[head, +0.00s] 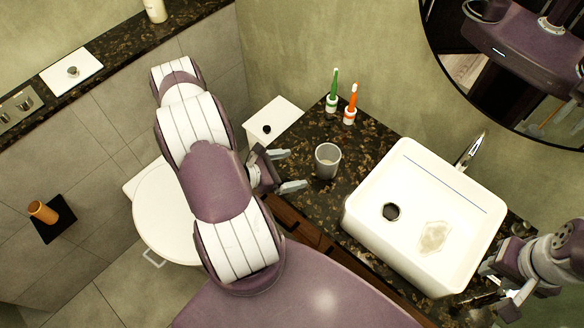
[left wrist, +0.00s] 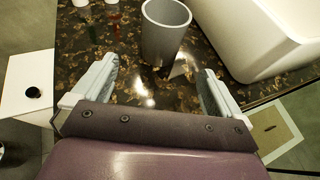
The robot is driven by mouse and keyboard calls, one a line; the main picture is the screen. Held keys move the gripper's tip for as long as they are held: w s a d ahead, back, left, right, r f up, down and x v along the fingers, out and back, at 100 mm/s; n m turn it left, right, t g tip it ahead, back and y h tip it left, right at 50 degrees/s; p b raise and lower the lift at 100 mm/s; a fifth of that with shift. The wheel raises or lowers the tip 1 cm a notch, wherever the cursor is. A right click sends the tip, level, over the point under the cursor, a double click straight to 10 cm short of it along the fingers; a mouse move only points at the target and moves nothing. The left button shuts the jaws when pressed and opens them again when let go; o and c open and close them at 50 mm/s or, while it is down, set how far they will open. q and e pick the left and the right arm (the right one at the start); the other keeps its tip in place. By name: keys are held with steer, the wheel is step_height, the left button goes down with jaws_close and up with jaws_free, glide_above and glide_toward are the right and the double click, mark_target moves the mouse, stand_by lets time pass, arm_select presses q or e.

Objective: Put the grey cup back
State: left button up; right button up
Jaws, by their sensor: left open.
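The grey cup (head: 328,160) stands upright on the dark speckled counter (head: 373,150), left of the white basin. My left gripper (head: 292,170) is open and empty at the counter's left edge, just left of the cup, its fingers pointing toward it. In the left wrist view the cup (left wrist: 165,35) stands ahead of the two spread fingers, roughly between them and apart from both. My right gripper (head: 506,298) is at the lower right, near the basin's right corner; its fingers are too unclear to tell their state.
A white toilet (head: 165,215) is below my left arm. Some counter around the cup is clear.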

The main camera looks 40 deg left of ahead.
arm_select(q)
steer(key=w+a+r+m+g+y, duration=0.1)
steer(key=w+r+m+g+y, duration=0.3)
steer(key=m, duration=0.5)
steer(key=w+r+m+g+y, duration=0.25)
steer(key=r+m, duration=0.35)
steer(key=m, duration=0.3)
steer(key=s+d+r+m+g, duration=0.4)
steer(key=s+d+r+m, duration=0.6)
steer(key=d, duration=0.4)
steer(key=r+m, duration=0.1)
steer(key=m, duration=0.1)
steer(key=shift+s+d+r+m, duration=0.2)
steer(key=shift+r+m, duration=0.1)
steer(key=shift+r, duration=0.05)
steer(key=shift+h, duration=0.25)
